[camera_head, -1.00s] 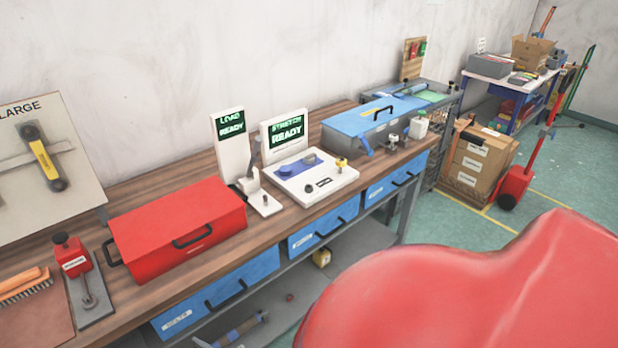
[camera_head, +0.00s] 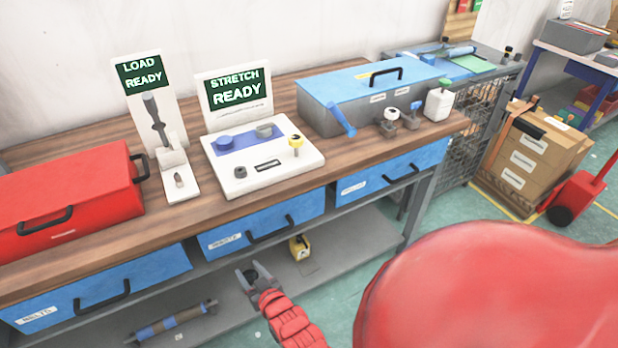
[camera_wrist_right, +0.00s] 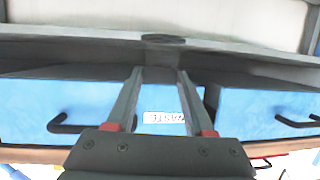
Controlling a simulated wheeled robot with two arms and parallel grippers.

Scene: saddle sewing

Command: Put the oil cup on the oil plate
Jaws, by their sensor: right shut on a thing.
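My right gripper (camera_head: 255,278) is in front of the bench, below the blue drawers. In the right wrist view its two fingers (camera_wrist_right: 160,76) show pointed at the drawer fronts, with a gap between them. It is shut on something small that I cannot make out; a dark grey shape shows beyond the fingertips. I cannot tell for sure which thing is the oil cup or the oil plate. A white bottle with a green cap (camera_head: 439,101) stands on the bench's right end. A small yellow container (camera_head: 299,248) sits on the lower shelf. My left gripper is not in view.
A red toolbox (camera_head: 65,206), a white "LOAD READY" stand (camera_head: 144,92), a "STRETCH READY" unit (camera_head: 237,88) and a blue-lidded grey box (camera_head: 350,118) fill the wooden bench (camera_head: 222,218). A large red saddle-like shape (camera_head: 490,290) blocks the lower right.

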